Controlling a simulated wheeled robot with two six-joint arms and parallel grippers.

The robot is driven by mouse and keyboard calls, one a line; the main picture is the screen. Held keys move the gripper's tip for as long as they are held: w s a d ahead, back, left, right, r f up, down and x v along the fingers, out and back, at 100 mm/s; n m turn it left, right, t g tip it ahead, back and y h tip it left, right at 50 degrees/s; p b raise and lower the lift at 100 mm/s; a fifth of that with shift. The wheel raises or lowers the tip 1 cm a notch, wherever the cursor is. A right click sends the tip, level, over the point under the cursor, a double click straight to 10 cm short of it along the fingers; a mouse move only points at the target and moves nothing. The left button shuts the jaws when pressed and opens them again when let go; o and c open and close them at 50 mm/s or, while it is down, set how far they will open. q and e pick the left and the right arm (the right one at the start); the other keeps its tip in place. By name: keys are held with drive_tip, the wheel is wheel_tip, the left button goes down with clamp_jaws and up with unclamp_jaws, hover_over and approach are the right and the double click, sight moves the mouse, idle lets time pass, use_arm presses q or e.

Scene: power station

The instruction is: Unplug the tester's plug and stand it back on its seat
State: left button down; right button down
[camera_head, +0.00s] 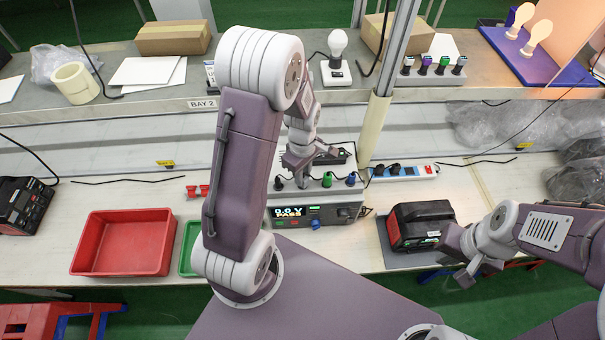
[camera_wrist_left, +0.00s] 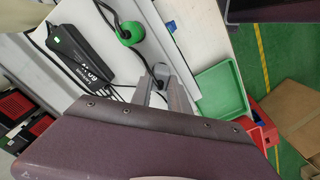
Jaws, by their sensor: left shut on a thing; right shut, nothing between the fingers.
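The tester (camera_head: 320,215), a box with a lit screen reading 0.0V PASS, stands on the bench below centre in the head view. A row of plugs stands along its top: black (camera_head: 278,184), green (camera_head: 327,180) and blue (camera_head: 350,179). My left gripper (camera_head: 300,168) reaches down over this row between the black and green plugs. It is shut on a greyish plug (camera_wrist_left: 160,72), mostly hidden; I cannot tell whether it is seated or lifted. The green plug also shows in the left wrist view (camera_wrist_left: 130,33). My right gripper (camera_head: 468,272) is shut and empty, at the lower right.
A red tray (camera_head: 123,243) and a green tray (camera_head: 188,248) lie left of the tester, with red clips (camera_head: 197,190) behind. A black-and-red device (camera_head: 422,224) stands to its right. Behind are a power strip (camera_head: 400,172) and a black adapter (camera_wrist_left: 80,55) with cords.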

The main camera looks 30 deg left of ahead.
use_arm(q)
drive_tip(key=shift+s+r, duration=0.15)
idle(0.3)
drive_tip(key=shift+f, duration=0.2)
drive_tip(key=c, duration=1.2)
unclamp_jaws()
drive_tip(key=shift+r, duration=0.1)
wheel_tip(320, 180, up, 9)
drive_tip(key=shift+f+b, duration=0.1)
drive_tip(key=shift+b, duration=0.35)
